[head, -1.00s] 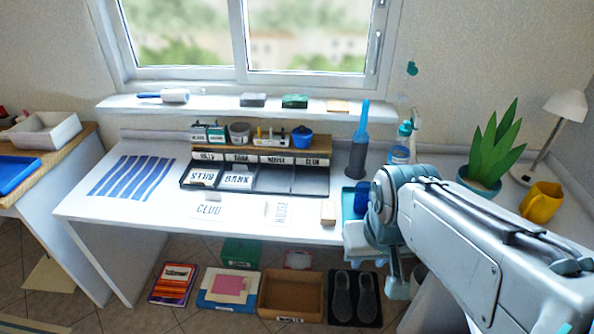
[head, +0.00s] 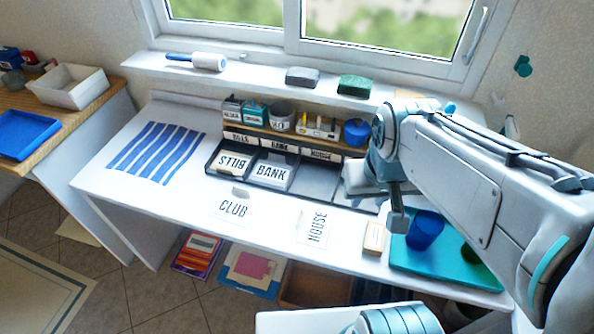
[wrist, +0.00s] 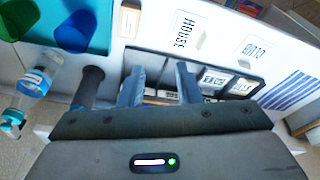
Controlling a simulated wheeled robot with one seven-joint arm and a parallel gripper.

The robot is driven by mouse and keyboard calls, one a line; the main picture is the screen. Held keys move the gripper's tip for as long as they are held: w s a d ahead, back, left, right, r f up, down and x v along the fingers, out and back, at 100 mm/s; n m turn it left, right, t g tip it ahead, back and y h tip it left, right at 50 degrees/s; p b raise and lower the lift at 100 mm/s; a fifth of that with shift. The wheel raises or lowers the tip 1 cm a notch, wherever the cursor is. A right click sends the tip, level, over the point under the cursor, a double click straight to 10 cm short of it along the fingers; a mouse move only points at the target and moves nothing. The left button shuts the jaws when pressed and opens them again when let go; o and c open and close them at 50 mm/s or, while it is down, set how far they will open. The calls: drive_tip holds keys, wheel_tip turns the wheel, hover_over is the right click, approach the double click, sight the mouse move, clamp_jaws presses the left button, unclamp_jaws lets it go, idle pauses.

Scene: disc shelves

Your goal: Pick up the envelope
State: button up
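A white envelope marked CLUB (head: 233,208) lies flat on the white desk. Another marked HOUSE (head: 316,228) lies to its right. Both also show in the wrist view, HOUSE (wrist: 187,28) and CLUB (wrist: 252,47). Envelopes marked BILLS (head: 234,163) and BANK (head: 273,172) lie in the left compartments of the dark sorter tray (head: 318,180). My gripper (wrist: 160,78) is open, its two fingers apart with no envelope between them. It is over the right part of the sorter, apart from the loose envelopes. My arm hides the sorter's right end in the head view.
A teal tray (head: 445,265) with a blue cup (head: 424,231) stands right of a small wooden block (head: 374,238). A shelf with small items, including a blue pot (head: 356,132), backs the sorter. A blue-striped mat (head: 157,152) lies left. Bare desk surrounds the loose envelopes.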

sight(315, 223)
drive_tip(key=w+a+f+n+g+h+b, duration=0.15)
drive_tip(key=w+a+f+n, duration=0.55)
drive_tip(key=n, duration=0.9)
drive_tip(key=w+a+f+n+g+h+b, duration=0.15)
drive_tip(key=w+a+f+n, duration=0.6)
drive_tip(key=n, duration=0.85)
drive_tip(key=shift+g, duration=0.4)
drive_tip(key=f, duration=0.1)
drive_tip(key=s+f+b, duration=0.1)
drive_tip(key=f, duration=0.1)
drive_tip(key=s+f, duration=0.1)
drive_tip(key=shift+s+f, duration=0.25)
drive_tip(key=shift+b+x, duration=0.4)
drive_tip(key=shift+x, duration=2.8)
drive_tip(key=shift+d+r, duration=0.1)
drive_tip(key=shift+d, duration=0.05)
drive_tip(key=shift+s, duration=0.1)
clamp_jaws()
